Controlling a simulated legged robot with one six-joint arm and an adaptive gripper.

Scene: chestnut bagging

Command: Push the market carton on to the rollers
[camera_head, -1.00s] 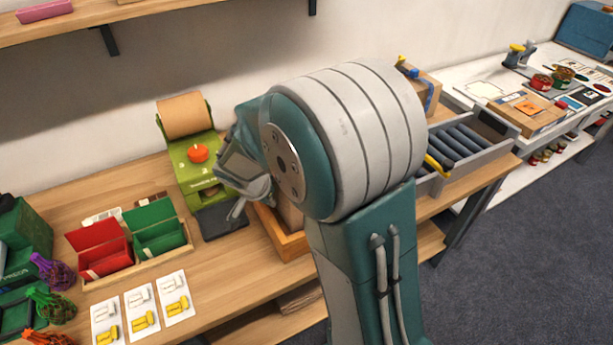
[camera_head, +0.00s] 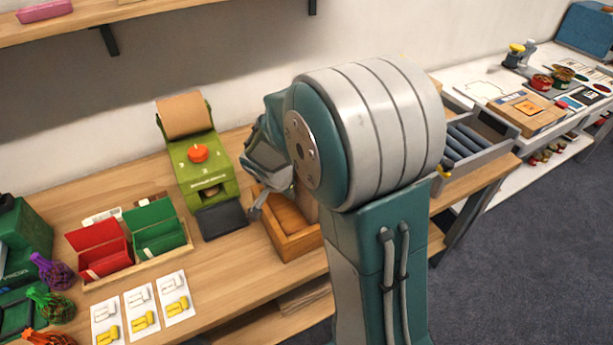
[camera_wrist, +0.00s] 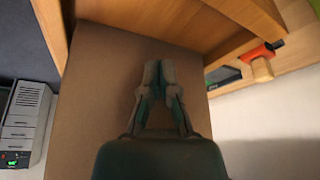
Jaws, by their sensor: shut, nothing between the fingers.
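The carton, a plain brown cardboard face (camera_wrist: 100,90), fills the middle of the wrist view. In the head view only a tan strip beside the wooden tray (camera_head: 293,246) looks like it; my arm hides the rest. My gripper (camera_head: 256,212) is left of that strip, over the tray. In the wrist view its fingers (camera_wrist: 158,68) are shut, empty, in front of the cardboard; I cannot tell whether they touch it. The grey rollers (camera_head: 468,140) lie in a metal frame at the right end of the bench, partly behind my arm.
A green dispenser (camera_head: 205,172) with a brown roll stands left of my gripper. Red and green boxes (camera_head: 98,238), cards (camera_head: 142,308) and net bags (camera_head: 55,270) are further left. A white table (camera_head: 480,90) with small goods stands at the right. Bare bench lies before the tray.

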